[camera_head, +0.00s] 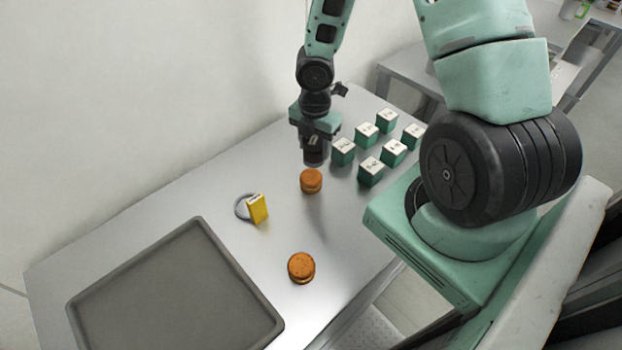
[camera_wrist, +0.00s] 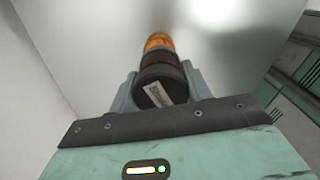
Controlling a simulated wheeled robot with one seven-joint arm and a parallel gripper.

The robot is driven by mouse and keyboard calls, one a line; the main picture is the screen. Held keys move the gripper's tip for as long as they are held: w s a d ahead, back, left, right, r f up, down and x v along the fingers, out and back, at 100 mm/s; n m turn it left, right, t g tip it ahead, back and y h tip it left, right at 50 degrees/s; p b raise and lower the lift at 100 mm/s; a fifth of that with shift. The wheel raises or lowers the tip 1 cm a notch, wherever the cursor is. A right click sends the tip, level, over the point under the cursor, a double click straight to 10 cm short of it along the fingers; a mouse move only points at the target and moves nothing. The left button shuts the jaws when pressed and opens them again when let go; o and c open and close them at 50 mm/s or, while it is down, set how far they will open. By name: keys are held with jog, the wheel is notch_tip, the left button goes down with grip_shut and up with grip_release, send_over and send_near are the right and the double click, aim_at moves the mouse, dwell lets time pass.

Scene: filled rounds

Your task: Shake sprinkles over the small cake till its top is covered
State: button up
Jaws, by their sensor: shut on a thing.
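My gripper (camera_head: 315,140) is shut on a dark round shaker (camera_head: 316,157), held close above an orange-brown round cake (camera_head: 311,177). In the wrist view my gripper (camera_wrist: 162,92) has a finger on each side of the shaker (camera_wrist: 150,75), whose dark end carries a pale label. Orange shows just beyond it in that view, and I cannot tell whether it is cake. A second orange-brown round cake (camera_head: 301,264) stands nearer the table's front edge. I cannot make out sprinkles on either cake top.
A yellow box (camera_head: 259,209) stands by a pale round piece (camera_head: 241,207) on the metal table (camera_head: 150,215). A large grey tray (camera_head: 175,295) lies at the left. Several green blocks with white tops (camera_head: 366,134) stand right of my gripper.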

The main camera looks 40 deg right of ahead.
jog(key=shift+a+f, duration=0.1)
jog(key=shift+a, duration=0.75)
jog(key=shift+d+r, duration=0.2)
jog(key=shift+d, duration=0.55)
jog(key=shift+a+f, duration=0.2)
jog(key=shift+a, duration=0.55)
jog(key=shift+d+r, duration=0.15)
jog(key=shift+d, duration=0.25)
jog(key=shift+d+p, duration=0.4)
jog(key=shift+d, duration=0.05)
jog(key=shift+r+p, duration=2.5)
jog(key=shift+p, duration=0.05)
